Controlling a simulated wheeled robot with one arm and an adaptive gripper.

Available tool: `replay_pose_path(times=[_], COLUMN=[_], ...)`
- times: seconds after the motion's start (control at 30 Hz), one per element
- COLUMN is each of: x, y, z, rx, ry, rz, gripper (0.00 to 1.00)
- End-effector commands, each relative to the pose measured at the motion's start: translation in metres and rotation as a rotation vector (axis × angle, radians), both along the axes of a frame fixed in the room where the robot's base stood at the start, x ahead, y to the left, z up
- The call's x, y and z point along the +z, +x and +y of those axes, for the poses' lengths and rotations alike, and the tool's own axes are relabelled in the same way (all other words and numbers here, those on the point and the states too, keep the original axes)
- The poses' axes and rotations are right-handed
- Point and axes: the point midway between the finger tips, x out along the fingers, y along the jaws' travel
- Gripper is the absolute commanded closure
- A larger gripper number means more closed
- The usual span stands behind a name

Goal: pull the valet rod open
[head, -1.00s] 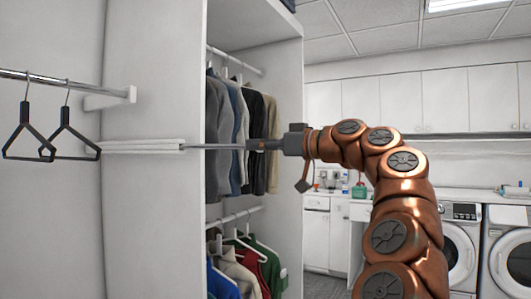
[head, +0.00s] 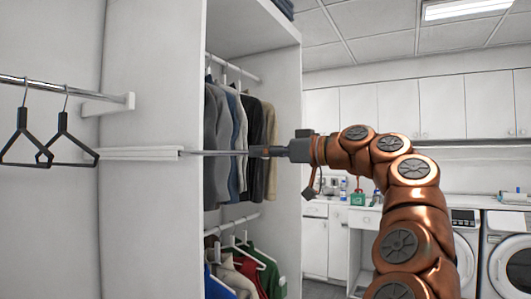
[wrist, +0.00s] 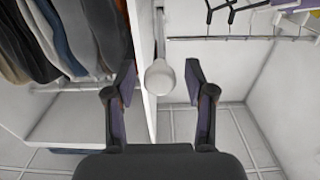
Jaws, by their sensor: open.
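The valet rod (head: 215,153) is a thin grey rod standing out to the right from a white mount (head: 140,154) on the wardrobe side, in front of the hanging clothes. In the wrist view its pale rounded end knob (wrist: 160,78) lies between my fingertips, with gaps visible on both sides. My gripper (head: 262,151) is at the rod's outer end in the head view, and its fingers hide that end there. In the wrist view my gripper (wrist: 158,80) is open, one finger on each side of the knob.
Clothes (head: 240,145) hang in the open wardrobe just behind the rod. Two black hangers (head: 62,140) hang from a rail (head: 50,85) at the left. A counter (head: 315,209) and washing machines (head: 500,255) stand at the right. There is free room around the arm.

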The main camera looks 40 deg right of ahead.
Motion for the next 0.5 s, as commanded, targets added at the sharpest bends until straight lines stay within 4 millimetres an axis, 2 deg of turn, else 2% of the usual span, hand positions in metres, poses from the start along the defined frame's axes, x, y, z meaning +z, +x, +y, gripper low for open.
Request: replay_pose_path(times=[0.27, 0.5], x=[0.001, 0.002], y=[-0.009, -0.048], z=[-0.004, -0.020], rx=[-0.002, -0.003], ry=[0.000, 0.000], rz=[-0.002, -0.005], gripper=[0.46, 0.46])
